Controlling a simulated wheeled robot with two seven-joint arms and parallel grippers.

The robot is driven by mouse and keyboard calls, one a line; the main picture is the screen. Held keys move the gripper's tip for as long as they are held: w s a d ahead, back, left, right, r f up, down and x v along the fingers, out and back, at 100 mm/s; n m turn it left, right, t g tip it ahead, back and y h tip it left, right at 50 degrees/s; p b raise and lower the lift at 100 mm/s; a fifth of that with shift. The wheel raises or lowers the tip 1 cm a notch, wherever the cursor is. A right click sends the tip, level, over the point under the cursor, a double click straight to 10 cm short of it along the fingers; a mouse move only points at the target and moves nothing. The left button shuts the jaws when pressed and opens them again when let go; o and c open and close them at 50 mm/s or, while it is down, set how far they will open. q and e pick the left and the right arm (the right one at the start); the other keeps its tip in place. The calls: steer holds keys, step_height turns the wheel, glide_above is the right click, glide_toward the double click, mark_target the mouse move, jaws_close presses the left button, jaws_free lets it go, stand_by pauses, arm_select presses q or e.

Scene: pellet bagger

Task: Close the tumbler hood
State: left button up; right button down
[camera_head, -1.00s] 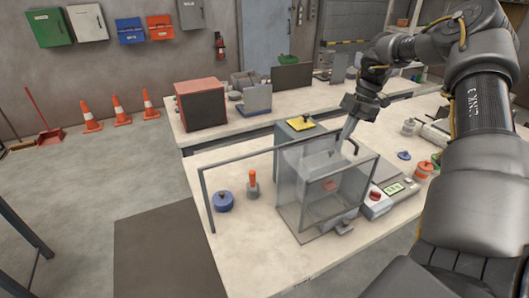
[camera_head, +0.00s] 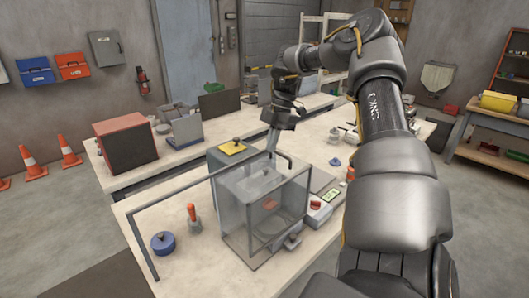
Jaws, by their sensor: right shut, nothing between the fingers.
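The tumbler hood (camera_head: 238,222) is a clear, grey-edged box on the near workbench, with a dark knob on its upper panel. An orange-red part shows through its clear walls. A thin grey bar (camera_head: 180,185) runs from the bench's left side toward the hood. My right gripper (camera_head: 271,152) points down at the hood's back upper edge, shut and empty. I cannot tell whether its tips touch the hood. My left gripper is not in view.
A grey box with a yellow top (camera_head: 232,148) stands behind the hood. A blue round lid (camera_head: 163,243) and an orange-handled tool (camera_head: 193,220) are to its left. A control box with a red button (camera_head: 316,206) is at its right.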

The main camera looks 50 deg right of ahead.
steer(key=v, duration=0.8)
steer(key=shift+b, duration=0.45)
